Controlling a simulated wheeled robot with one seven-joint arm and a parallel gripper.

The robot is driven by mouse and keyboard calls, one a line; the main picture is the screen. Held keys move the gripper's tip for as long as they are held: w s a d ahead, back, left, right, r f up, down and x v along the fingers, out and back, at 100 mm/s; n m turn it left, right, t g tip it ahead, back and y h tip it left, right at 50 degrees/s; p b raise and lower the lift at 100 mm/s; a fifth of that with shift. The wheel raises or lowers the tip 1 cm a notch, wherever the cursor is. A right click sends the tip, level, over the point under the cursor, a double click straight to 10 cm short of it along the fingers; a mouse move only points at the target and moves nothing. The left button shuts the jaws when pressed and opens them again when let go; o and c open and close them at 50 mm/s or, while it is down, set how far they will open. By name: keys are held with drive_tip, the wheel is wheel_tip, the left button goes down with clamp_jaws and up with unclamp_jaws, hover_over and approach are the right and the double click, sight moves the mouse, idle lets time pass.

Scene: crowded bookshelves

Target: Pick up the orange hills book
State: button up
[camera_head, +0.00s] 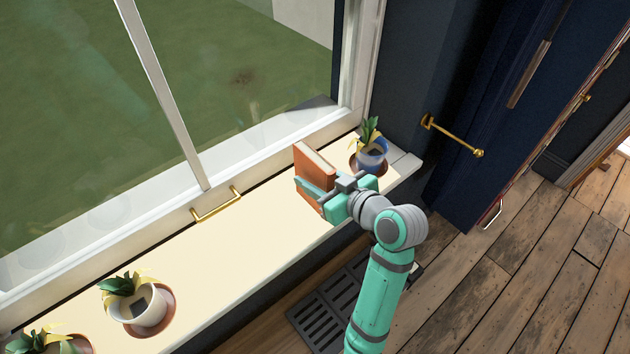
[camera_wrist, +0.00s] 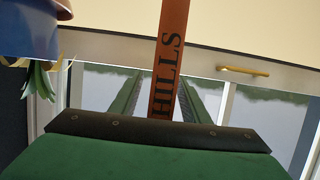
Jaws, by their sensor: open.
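The orange hills book (camera_head: 313,164) stands upright on the cream window sill, near its right end. In the wrist view its orange spine (camera_wrist: 171,50) shows the black word HILLS and lies between the two fingers. My gripper (camera_head: 318,190) is at the book with its fingers open, one on each side of it. In the wrist view the open gripper (camera_wrist: 163,95) shows a gap beside the spine. Part of the book is hidden behind the fingers in the head view.
A blue potted plant (camera_head: 372,155) stands close to the right of the book; it also shows in the wrist view (camera_wrist: 30,30). White potted plants (camera_head: 136,308) stand at the sill's left end. The window frame (camera_head: 265,150) runs behind. The middle of the sill (camera_head: 235,240) is clear.

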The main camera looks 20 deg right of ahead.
clamp_jaws()
drive_tip(key=shift+r, duration=0.15)
